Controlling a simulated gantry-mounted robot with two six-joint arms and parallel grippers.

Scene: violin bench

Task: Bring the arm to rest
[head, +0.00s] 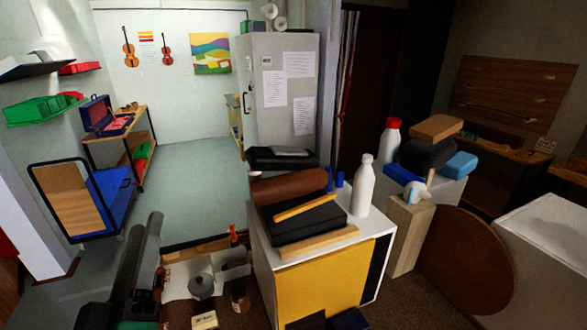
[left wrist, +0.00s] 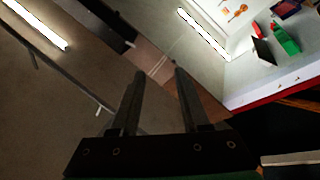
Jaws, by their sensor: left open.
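My left gripper (head: 147,235) is at the lower left of the head view, a dark grey shape pointing up and away, in front of the floor and beside a low bench top. In the left wrist view its two dark fingers (left wrist: 160,73) stand apart and parallel. Nothing is between them. The wrist view looks past the fingers at a tilted scene with bright strip lights and a white surface with a red edge. My right gripper is not seen.
A white-topped cabinet (head: 374,224) with a yellow front carries dark cases and a white bottle (head: 362,186). A low bench at the bottom holds a grey round pot (head: 201,286) and small boxes, right of my gripper. A blue cart (head: 113,188) stands at left. The pale floor (head: 190,170) behind is clear.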

